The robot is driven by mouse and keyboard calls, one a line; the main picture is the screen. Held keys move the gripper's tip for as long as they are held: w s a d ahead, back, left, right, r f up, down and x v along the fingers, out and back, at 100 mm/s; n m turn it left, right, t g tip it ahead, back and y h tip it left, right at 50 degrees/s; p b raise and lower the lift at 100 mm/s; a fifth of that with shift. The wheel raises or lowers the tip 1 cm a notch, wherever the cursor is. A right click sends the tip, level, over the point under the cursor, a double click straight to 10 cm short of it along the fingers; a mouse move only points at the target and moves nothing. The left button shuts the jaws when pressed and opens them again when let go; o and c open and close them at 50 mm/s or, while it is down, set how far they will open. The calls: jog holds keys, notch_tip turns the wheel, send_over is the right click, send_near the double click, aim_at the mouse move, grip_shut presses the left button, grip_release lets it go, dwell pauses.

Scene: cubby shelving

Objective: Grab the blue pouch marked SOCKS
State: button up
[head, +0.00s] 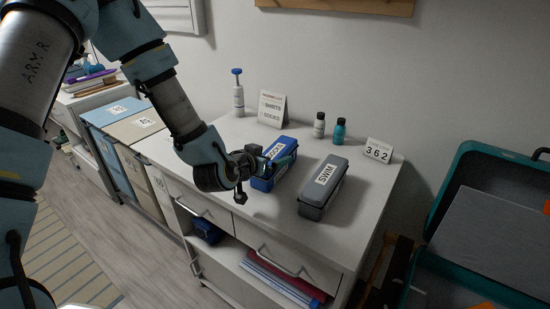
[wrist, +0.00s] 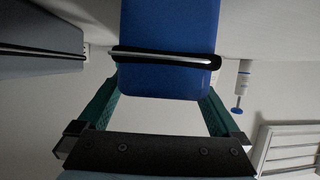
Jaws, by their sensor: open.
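The blue pouch (head: 262,184) lies on the white cabinet top, left of the grey SWIM pouch (head: 322,191). Its white label is partly covered by my gripper (head: 272,162), and only some letters read. My gripper is open at the near end of the blue pouch. In the wrist view the blue pouch (wrist: 170,25) fills the upper middle, with a dark strap or handle across it. The teal fingers of my gripper (wrist: 160,88) stand apart toward its two sides. I cannot tell whether they touch it.
A pump bottle (head: 239,100), a sign card (head: 272,109), two small bottles (head: 319,125) and a 362 card (head: 378,150) stand along the back. An open teal suitcase (head: 470,190) is at right. Fabric bins (head: 112,112) are at left.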

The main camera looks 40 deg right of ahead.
jog(key=shift+x, duration=1.05)
grip_shut()
